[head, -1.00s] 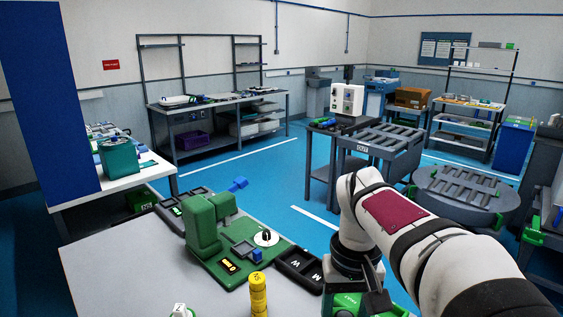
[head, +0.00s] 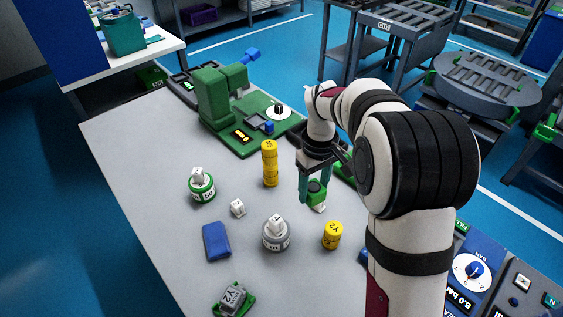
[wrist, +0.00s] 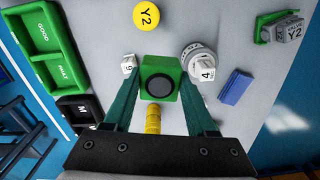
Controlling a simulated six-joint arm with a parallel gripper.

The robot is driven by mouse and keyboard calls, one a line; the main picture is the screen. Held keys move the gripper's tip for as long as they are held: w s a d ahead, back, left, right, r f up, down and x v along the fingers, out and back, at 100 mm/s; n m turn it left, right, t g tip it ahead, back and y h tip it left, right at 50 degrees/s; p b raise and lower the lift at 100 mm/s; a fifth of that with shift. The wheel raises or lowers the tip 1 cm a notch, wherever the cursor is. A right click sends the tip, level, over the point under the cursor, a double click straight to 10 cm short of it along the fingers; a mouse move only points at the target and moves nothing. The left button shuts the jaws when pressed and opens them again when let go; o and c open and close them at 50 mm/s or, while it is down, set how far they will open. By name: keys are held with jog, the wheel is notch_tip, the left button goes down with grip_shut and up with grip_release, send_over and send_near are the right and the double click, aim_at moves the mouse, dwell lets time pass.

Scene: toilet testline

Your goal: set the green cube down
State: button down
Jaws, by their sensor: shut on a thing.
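The green cube (wrist: 158,78) is between the two teal fingers of my gripper (wrist: 160,95) in the wrist view. Its visible face has a dark round disc. In the head view my gripper (head: 315,188) points down over the grey table (head: 180,150), with the green cube (head: 317,192) at its fingertips. A small white piece (head: 319,207) shows just below the cube there. In the wrist view a white numbered piece (wrist: 129,64) lies left of the cube. I cannot tell whether the cube touches the table or this piece.
A yellow stack (head: 270,163), a grey knobbed cylinder (head: 276,235), a yellow Y2 cylinder (head: 332,235) and a white cube (head: 237,208) stand close by. A green-banded cylinder (head: 202,187) and a blue block (head: 216,242) are further left. A green fixture (head: 230,110) is behind. The table's left part is bare.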

jog(key=n, duration=0.2)
send_over(301, 225)
notch_tip(301, 225, down, 5)
jog(key=shift+s+r, duration=0.1)
jog(key=shift+r, duration=0.1)
notch_tip(301, 225, down, 10)
jog(key=shift+f, duration=0.15)
jog(key=c, duration=0.5)
grip_release()
